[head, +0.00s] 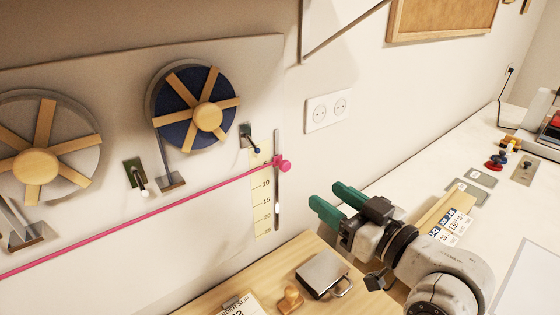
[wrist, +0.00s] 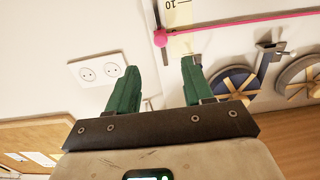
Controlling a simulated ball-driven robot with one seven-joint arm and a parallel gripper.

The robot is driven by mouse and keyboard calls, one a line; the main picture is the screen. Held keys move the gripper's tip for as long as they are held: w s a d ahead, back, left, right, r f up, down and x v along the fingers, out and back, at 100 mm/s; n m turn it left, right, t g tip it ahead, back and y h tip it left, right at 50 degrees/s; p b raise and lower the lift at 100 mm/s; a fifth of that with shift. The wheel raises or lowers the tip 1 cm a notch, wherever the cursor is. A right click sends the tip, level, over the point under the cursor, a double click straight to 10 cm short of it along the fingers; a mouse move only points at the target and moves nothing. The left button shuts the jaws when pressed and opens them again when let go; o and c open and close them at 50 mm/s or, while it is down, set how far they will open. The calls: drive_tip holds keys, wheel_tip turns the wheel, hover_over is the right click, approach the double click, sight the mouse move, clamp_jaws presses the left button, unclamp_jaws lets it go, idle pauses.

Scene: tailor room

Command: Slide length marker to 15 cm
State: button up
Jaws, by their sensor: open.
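The length marker is a pink knob (head: 284,164) on a dark upright rail (head: 277,190) against the wall. It stands beside the upper part of a cream scale (head: 263,208), between the 5 and 10 marks; 15 lies lower down. A pink band (head: 150,210) runs left from the knob. My gripper (head: 325,195) has green fingers, open and empty, right of and lower than the knob, apart from it. In the wrist view the picture is turned over: the knob (wrist: 160,38) shows beyond the gap between the fingertips (wrist: 161,66), and the scale (wrist: 178,14) beside it.
A double socket (head: 329,110) is on the wall right of the rail. Spoked wheels, one blue (head: 186,135), and small levers (head: 249,138) are on the left. Below, a metal block with a handle (head: 322,275) and a wooden stamp (head: 290,299) stand on the wooden table.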

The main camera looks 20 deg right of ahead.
sight(287, 167)
drive_tip(key=p+x, duration=0.2)
drive_tip(key=x, duration=0.9)
drive_tip(key=shift+r, duration=0.2)
drive_tip(key=shift+c, duration=0.5)
clamp_jaws()
